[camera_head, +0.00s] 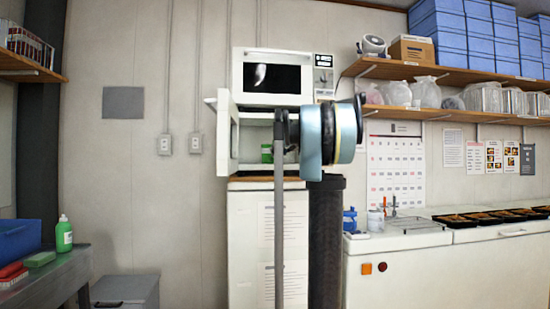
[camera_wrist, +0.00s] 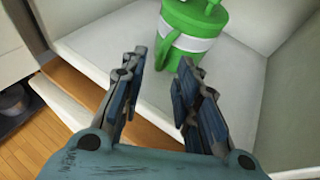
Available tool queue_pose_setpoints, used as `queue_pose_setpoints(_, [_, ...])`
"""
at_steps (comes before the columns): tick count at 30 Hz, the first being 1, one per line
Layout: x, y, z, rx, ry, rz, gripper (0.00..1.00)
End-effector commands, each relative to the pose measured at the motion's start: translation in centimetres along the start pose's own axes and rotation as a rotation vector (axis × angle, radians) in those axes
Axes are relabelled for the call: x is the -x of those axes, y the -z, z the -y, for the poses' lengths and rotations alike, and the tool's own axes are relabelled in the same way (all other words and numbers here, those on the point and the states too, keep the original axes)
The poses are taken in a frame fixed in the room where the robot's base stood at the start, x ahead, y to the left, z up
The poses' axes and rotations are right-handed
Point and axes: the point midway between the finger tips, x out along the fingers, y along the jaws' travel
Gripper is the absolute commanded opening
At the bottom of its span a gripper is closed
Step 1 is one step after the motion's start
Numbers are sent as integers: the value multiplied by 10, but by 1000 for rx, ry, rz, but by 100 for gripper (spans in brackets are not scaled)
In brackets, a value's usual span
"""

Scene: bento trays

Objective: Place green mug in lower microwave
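The green mug (camera_wrist: 188,38) with a white band stands inside the lower microwave (camera_wrist: 112,28), on its pale floor. Its top is cut off by the wrist view's edge, and its handle faces my gripper. My gripper (camera_wrist: 161,60) is open, its fingertips apart near the handle; no finger is clearly pressing on the mug. In the head view, the green mug (camera_head: 267,153) shows inside the lower microwave (camera_head: 257,172), partly hidden by my arm. The lower microwave's door (camera_head: 224,135) stands open to the left.
A closed upper microwave (camera_head: 272,77) sits above the lower one, which rests on a white cabinet (camera_head: 250,250) with a wooden top. A counter (camera_head: 410,238) with several food trays is on the right, below shelves (camera_head: 460,71). A green bottle (camera_head: 64,234) stands at far left.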

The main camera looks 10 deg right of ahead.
Motion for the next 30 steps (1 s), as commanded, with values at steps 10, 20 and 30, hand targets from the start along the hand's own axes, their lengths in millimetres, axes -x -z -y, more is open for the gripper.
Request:
queue_pose_setpoints(10, [66, 0, 1, -1, 2, 0, 29])
queue_pose_setpoints(20, [89, 0, 0, 0, 0, 1, 29])
queue_pose_setpoints(30, [88, 25, -24, 119, -27, -41, 29])
